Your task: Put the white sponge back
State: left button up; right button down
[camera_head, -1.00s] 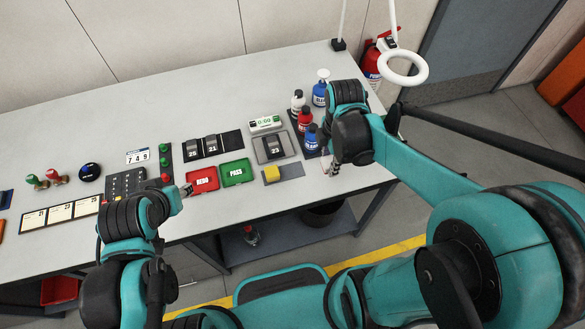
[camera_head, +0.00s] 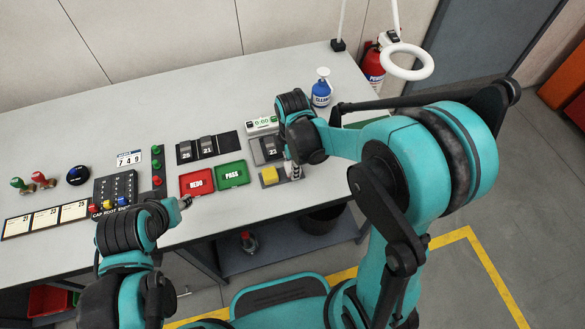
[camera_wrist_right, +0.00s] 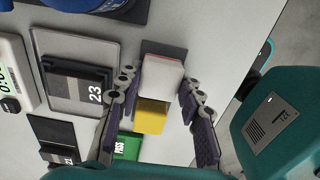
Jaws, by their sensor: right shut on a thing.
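The white sponge (camera_wrist_right: 162,74) is between the fingers of my right gripper (camera_wrist_right: 158,95), which is shut on it. In the head view my right gripper (camera_head: 293,173) is low over the table, just right of the yellow sponge (camera_head: 269,176). In the right wrist view the yellow sponge (camera_wrist_right: 150,116) lies just below the white one. A dark pad (camera_wrist_right: 168,47) shows partly behind the white sponge. I cannot tell whether the white sponge touches the pad or table. My left gripper (camera_head: 185,203) is near the red REDO tray; its jaws are too small to read.
The red REDO tray (camera_head: 196,184) and green PASS tray (camera_head: 232,174) lie left of the yellow sponge. The grey unit marked 23 (camera_head: 267,149) is behind it. A blue spray bottle (camera_head: 321,92) stands at the back right. My right arm hides the other bottles.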

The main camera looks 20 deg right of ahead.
jog(key=shift+f, duration=0.35)
jog(key=shift+f, duration=0.15)
jog(key=c, duration=1)
grip_release()
jog(key=shift+r, duration=0.2)
